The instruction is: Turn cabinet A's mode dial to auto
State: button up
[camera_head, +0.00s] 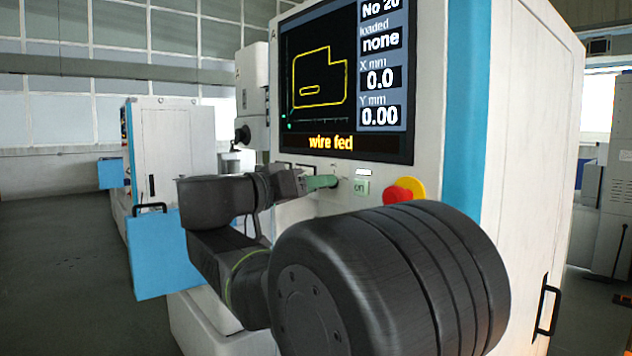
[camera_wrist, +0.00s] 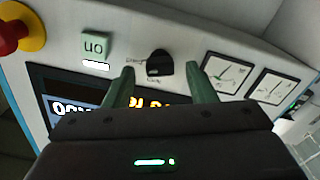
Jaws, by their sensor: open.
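The cabinet (camera_head: 480,120) marked A stands close in front, with its screen (camera_head: 345,80) reading "wire fed". In the wrist view the black mode dial (camera_wrist: 160,62) sits on the cabinet's pale panel, with small labels beside it too blurred to read. Its setting is not clear. My gripper (camera_wrist: 160,68) is open, its two green fingers apart on either side of the dial in the picture. I cannot tell whether they touch it. In the head view my gripper (camera_head: 322,182) is at the panel below the screen, and the dial is mostly hidden there.
A green "on" button (camera_head: 361,187) and a red emergency stop (camera_head: 402,191) on a yellow base are right of my gripper in the head view. Two gauges (camera_wrist: 228,73) (camera_wrist: 272,87) are beside the dial in the wrist view. Another cabinet (camera_head: 175,145) stands behind at left.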

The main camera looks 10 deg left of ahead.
jog(key=shift+w+d, duration=0.3)
jog(key=shift+w, duration=0.15)
jog(key=c, duration=1)
